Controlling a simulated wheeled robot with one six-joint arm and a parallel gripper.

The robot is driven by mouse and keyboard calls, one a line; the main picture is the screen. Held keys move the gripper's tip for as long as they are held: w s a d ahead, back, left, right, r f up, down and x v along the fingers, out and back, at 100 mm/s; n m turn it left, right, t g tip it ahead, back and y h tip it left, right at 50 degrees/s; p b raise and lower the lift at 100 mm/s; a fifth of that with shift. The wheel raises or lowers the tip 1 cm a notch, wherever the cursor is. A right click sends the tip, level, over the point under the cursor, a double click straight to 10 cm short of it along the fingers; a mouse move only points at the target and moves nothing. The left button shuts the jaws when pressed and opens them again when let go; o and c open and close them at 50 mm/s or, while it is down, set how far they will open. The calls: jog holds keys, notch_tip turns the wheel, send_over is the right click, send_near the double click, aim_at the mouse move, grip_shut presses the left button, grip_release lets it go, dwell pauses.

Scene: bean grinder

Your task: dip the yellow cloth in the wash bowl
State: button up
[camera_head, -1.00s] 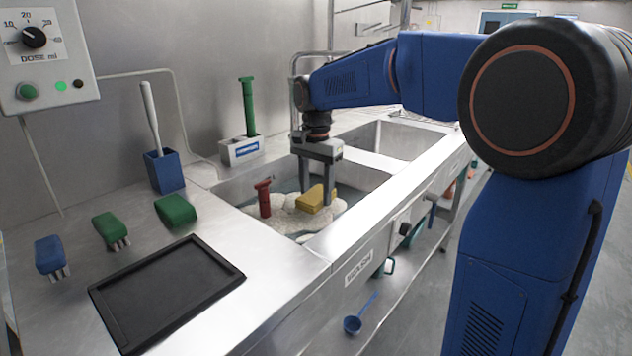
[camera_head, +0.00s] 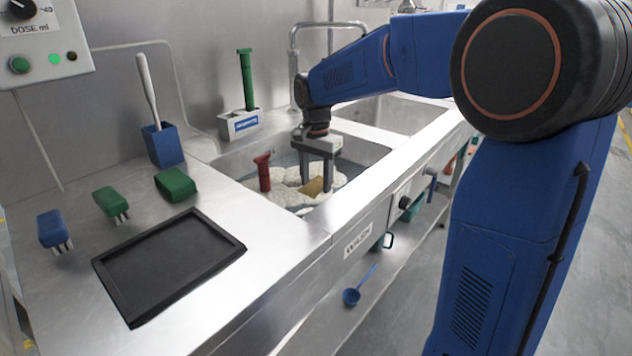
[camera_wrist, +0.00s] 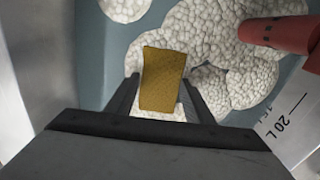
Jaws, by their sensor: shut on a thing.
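The yellow cloth (camera_head: 314,187) is in the wash bowl (camera_head: 352,150), down at the level of the white foam. It looks dark mustard in the head view and in the wrist view (camera_wrist: 163,78). My gripper (camera_head: 316,186) points down into the bowl and is shut on the cloth. In the wrist view the cloth sticks out between the two fingers (camera_wrist: 160,105), over foam and grey-blue water. How deep its lower edge sits is hidden.
A red handled thing (camera_head: 263,172) stands in the bowl left of my gripper; it shows in the wrist view (camera_wrist: 275,32) near a white "20 L" scale (camera_wrist: 295,120). Brushes and a black tray (camera_head: 170,262) lie on the left counter. A second basin (camera_head: 405,113) is behind.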

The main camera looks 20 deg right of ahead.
aim_at(316, 186)
dwell(0.3)
notch_tip(316, 186, up, 17)
dwell(1.6)
